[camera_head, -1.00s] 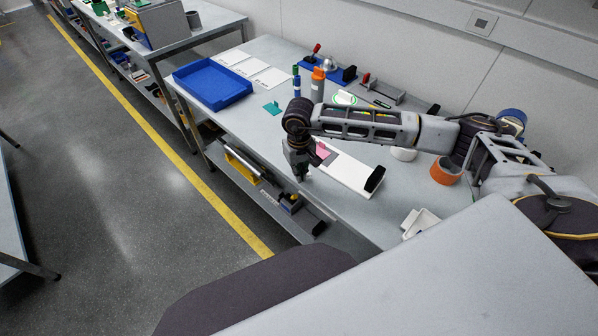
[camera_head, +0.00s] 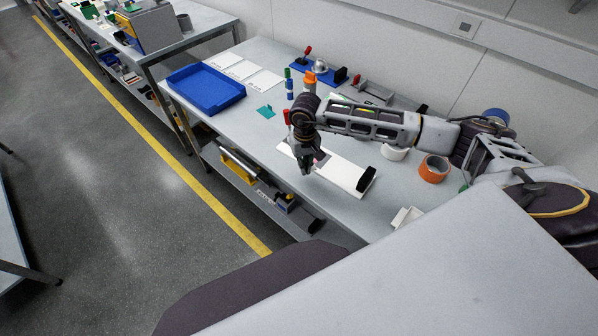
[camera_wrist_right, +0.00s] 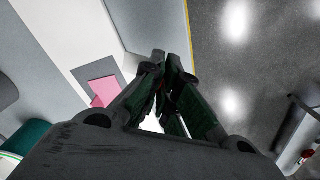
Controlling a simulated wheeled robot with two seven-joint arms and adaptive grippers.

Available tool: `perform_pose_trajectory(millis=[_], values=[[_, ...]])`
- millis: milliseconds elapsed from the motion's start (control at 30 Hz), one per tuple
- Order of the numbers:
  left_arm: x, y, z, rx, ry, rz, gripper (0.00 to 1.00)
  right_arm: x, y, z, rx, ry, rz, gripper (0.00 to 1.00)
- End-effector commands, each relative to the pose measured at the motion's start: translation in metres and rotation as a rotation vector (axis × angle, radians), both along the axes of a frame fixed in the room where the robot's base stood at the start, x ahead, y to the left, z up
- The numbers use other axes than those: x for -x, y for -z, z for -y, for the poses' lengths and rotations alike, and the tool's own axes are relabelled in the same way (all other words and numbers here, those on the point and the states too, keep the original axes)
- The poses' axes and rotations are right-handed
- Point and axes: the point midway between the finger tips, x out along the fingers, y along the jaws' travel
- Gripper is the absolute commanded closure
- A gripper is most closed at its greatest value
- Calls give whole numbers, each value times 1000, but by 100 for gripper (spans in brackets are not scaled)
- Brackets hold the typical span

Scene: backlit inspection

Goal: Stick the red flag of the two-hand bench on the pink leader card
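The pink leader card (camera_wrist_right: 105,90) lies on a grey square on a white board (camera_head: 350,180). In the head view only a sliver of the card (camera_head: 321,157) shows beside my right gripper (camera_head: 306,170). That gripper points down, low over the board, to the left of the card. In the right wrist view its fingertips (camera_wrist_right: 166,58) are close together. A small dark reddish spot shows between the fingers, too small to tell as the flag. A red item (camera_head: 286,117) shows behind my wrist, partly hidden; I cannot tell what it is. My left gripper is out of view.
A blue tray (camera_head: 205,93) and white sheets lie at the far end of the bench. An orange roll (camera_head: 433,168) is to the right.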

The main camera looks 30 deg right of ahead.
Motion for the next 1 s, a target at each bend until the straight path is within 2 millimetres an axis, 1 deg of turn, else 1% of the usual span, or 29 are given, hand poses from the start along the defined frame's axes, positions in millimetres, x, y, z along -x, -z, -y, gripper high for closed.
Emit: perform_pose_trajectory(millis=[33,167,300,400,600,1000], values=[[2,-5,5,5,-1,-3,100,-5,-7,7,-1,44,0,100],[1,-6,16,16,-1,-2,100,-12,-11,16,0,159,0,100],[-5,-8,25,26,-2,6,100,-16,-16,23,0,284,-1,100],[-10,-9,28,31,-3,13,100,-20,-19,28,0,379,0,100],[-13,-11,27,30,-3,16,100,-26,-24,36,-1,566,0,100],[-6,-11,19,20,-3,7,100,-35,-32,49,0,929,0,100]])
